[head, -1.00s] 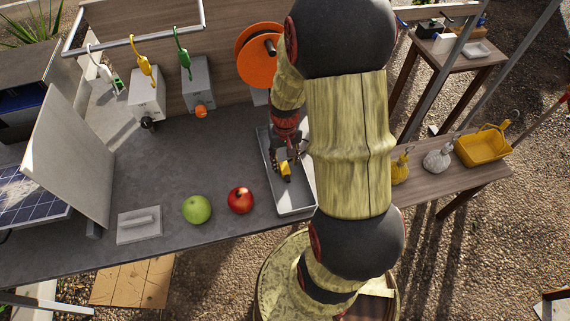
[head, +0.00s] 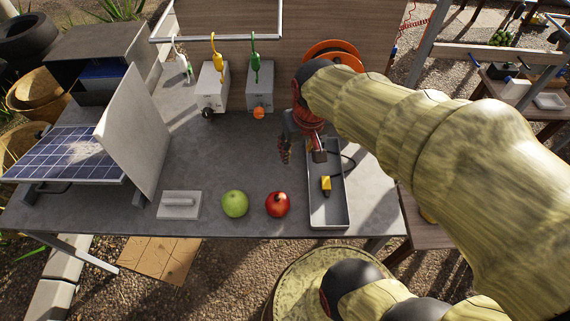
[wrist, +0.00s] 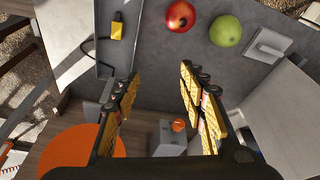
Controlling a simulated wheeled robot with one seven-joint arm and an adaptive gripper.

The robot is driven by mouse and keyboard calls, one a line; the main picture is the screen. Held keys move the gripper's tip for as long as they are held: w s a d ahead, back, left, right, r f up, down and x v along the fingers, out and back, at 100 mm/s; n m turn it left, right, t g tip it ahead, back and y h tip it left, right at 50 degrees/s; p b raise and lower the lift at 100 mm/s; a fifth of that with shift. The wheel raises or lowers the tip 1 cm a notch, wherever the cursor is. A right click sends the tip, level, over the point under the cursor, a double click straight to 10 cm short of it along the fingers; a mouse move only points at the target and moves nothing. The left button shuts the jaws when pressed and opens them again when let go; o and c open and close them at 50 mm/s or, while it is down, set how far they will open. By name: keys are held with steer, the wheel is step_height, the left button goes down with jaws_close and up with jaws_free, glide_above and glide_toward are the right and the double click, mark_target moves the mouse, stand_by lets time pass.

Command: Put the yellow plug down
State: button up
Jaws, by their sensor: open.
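The yellow plug (head: 326,184) lies in the grey tray (head: 345,215) at the right of the table, with a dark cable running from it. In the wrist view the plug (wrist: 117,26) is at the upper left, inside the tray, apart from the fingers. My gripper (head: 284,150) is left of the tray's far part, above the table. In the wrist view my gripper (wrist: 158,80) has its fingers spread wide with nothing between them.
A red fruit (head: 277,204) and a green apple (head: 235,203) sit left of the tray. A grey block with a handle (head: 180,204) and a tilted panel (head: 132,135) are further left. Two grey boxes (head: 260,95) and an orange reel (head: 333,50) stand at the back.

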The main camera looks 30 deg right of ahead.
steer(key=s+a+r+n+t, duration=0.2)
steer(key=s+a+r, duration=0.4)
steer(key=a+r, duration=0.1)
steer(key=shift+s+a+r+n+t+y, duration=0.15)
steer(key=shift+s+a+n+t+y, duration=0.2)
steer(key=shift+a, duration=0.55)
